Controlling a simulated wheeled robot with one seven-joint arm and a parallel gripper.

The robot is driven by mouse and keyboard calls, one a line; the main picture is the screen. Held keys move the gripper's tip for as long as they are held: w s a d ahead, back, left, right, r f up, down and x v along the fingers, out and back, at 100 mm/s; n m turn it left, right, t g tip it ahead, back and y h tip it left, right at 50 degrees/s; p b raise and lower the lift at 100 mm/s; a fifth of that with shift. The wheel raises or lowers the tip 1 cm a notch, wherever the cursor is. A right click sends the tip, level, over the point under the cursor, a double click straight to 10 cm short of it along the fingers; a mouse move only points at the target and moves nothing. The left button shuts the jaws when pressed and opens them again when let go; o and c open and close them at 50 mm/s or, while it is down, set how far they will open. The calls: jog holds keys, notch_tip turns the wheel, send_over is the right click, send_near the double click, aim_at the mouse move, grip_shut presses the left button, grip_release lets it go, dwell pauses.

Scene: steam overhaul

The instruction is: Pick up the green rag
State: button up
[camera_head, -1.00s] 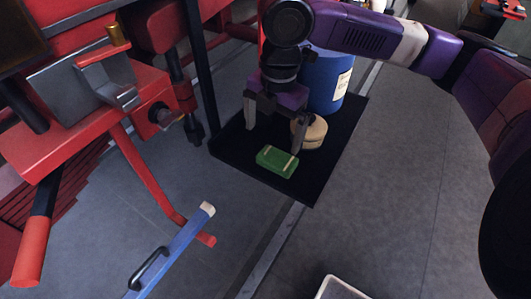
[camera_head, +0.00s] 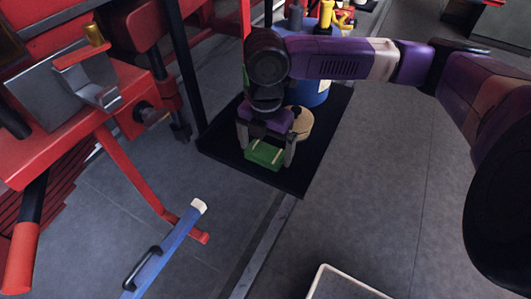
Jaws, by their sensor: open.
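The green rag (camera_head: 265,155) is a small folded block with pale bands, lying on a black mat (camera_head: 315,165) on the floor. My gripper (camera_head: 266,152) points down over it, with one finger at its left end and the other at its right end. The fingers are apart and the jaws are open. I cannot tell whether the fingers touch the rag. The gripper body hides the mat behind the rag.
A round tan object (camera_head: 303,121) stands on the mat just behind the right finger, with a blue drum (camera_head: 318,92) behind it. Red machinery (camera_head: 60,125) and a blue bar (camera_head: 165,248) are at left. A pale-rimmed tray (camera_head: 322,270) is at the bottom. Floor at right is clear.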

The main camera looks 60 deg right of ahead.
aim_at(265, 151)
jog(key=c, duration=1.2)
notch_tip(265, 151, up, 20)
jog(key=o, duration=0.8)
jog(key=c, duration=0.6)
jog(key=shift+c, duration=0.2)
